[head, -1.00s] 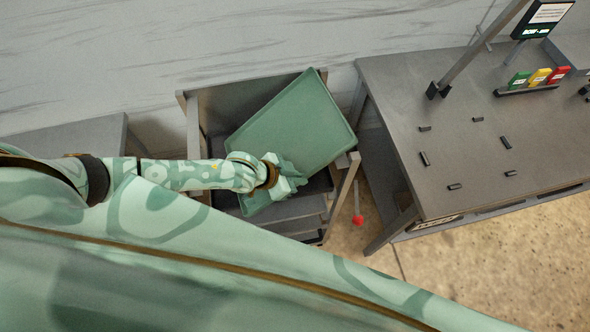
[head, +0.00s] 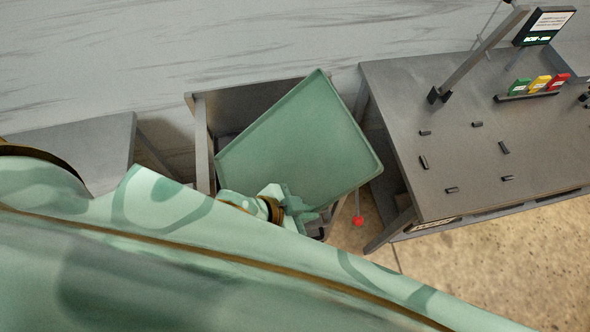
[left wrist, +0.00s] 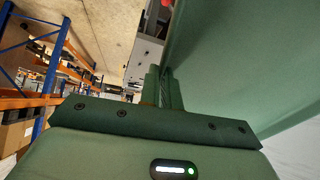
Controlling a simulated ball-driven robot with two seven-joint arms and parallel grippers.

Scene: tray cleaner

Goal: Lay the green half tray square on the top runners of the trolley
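The green tray (head: 300,140) lies turned at an angle across the top of the grey trolley (head: 203,145) in the head view. Its far corner reaches the trolley's back edge and its right corner sticks out past the right side. My left gripper (head: 293,212) is at the tray's near edge. In the left wrist view, the gripper fingers (left wrist: 163,88) are close together at the rim of the tray (left wrist: 245,60), apparently shut on it. The tray hides most of the top runners, so I cannot tell whether it touches them. My right gripper is not in view.
A grey table (head: 480,130) with small dark blocks and a post stands close on the right. A red knob (head: 358,221) shows near the trolley's right front. Another grey surface (head: 80,145) is at left. The marbled wall is behind.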

